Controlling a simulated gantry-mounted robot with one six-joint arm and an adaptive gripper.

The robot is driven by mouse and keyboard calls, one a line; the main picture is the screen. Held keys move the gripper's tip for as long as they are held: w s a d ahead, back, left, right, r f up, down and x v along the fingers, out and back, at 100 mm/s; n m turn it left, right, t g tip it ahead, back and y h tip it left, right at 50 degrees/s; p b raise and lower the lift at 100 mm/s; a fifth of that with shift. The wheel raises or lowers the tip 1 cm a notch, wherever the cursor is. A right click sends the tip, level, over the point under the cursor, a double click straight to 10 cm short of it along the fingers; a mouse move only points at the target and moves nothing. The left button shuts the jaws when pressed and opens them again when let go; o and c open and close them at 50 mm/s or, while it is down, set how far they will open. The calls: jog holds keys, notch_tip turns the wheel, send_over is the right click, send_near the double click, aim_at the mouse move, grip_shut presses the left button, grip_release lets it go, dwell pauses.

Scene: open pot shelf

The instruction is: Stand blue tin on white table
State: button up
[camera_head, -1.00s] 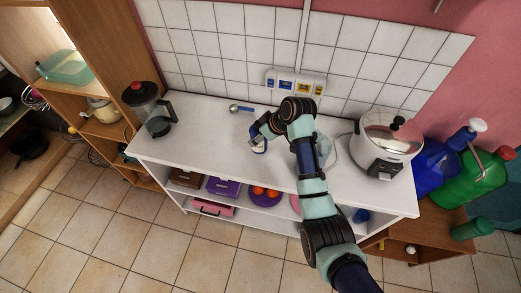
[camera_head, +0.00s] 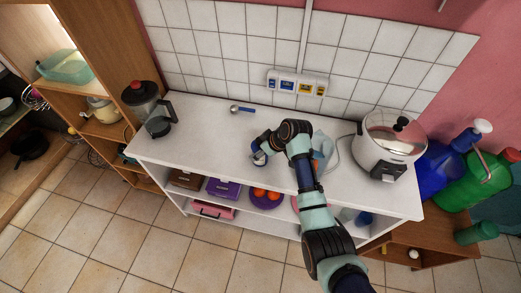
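The white table (camera_head: 205,135) is a long unit with an open lower shelf. My gripper (camera_head: 260,155) is low over the middle of its top, reached by my arm from the lower right. A small round object, pale with dark blue (camera_head: 260,159), shows at the fingertips, at or just above the tabletop. It may be the blue tin, but it is too small and too covered to be sure. Whether the fingers are closed on it cannot be told. Another blue object (camera_head: 365,217) stands on the lower shelf at the right.
A blender (camera_head: 146,103) stands at the table's left end and a rice cooker (camera_head: 388,145) at its right end. A blue-handled spoon (camera_head: 242,109) lies near the back. A light-blue object (camera_head: 323,147) is partly behind my arm. The left half of the top is mostly clear.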

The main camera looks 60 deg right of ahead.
jog(key=shift+o, duration=1.1)
jog(key=shift+r, duration=0.15)
jog(key=p+v, duration=0.3)
jog(key=v, duration=0.9)
jog(key=w+a+r+n+t, duration=0.1)
jog(key=w+a, duration=0.4)
jog(key=a, duration=0.2)
jog(key=w+a+r, duration=0.1)
jog(key=w+a, duration=0.4)
jog(key=a, duration=0.3)
jog(key=w+a+r+n+t, duration=0.1)
jog(key=a+r, duration=0.1)
jog(key=a, duration=0.7)
jog(key=w+a+r+t, duration=0.2)
jog(key=a+r, duration=0.1)
jog(key=a, duration=0.7)
jog(key=s+a+r+t, duration=0.1)
jog(key=s+a+r, duration=0.1)
jog(key=a, duration=0.4)
jog(key=s+a+r+t+y, duration=0.1)
jog(key=s+a+r, duration=0.2)
jog(key=a, duration=0.3)
jog(key=shift+a+r, duration=0.15)
jog(key=shift+r, duration=0.1)
